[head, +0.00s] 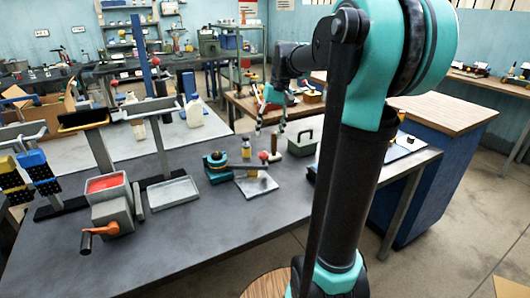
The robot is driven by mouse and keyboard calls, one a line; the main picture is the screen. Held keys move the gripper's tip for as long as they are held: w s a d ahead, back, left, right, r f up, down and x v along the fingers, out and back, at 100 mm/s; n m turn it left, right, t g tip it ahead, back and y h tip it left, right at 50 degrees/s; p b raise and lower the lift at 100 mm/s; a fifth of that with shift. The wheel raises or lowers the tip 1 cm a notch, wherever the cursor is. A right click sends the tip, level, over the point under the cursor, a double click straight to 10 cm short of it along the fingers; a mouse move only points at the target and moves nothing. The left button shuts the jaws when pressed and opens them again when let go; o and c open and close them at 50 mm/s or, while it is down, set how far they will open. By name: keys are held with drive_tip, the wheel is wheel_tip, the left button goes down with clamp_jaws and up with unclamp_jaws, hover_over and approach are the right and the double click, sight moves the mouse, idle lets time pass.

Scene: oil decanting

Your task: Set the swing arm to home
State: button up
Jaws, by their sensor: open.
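No part in the head view can be surely named as the swing arm. A small red ball knob (264,155) on a short dark stand is just below my gripper, beside a flat metal plate (257,184). A teal and black device (217,167) stands to its left. My gripper (270,130) hangs pointing down over the grey bench, its two striped fingers apart and empty. It looks above or behind the knob; the exact gap cannot be told.
A small yellow bottle (246,148) and a grey-green carrier (302,142) stand close to the knob. A grey box with red contents (107,184), a crank handle (99,231) and a shallow tray (174,192) are at left. The front of the bench (190,240) is clear.

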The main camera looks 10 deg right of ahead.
sight(265, 152)
drive_tip(key=f, duration=0.3)
drive_tip(key=a+f, duration=0.1)
drive_tip(key=f, duration=0.4)
drive_tip(key=shift+a+f, duration=0.4)
clamp_jaws()
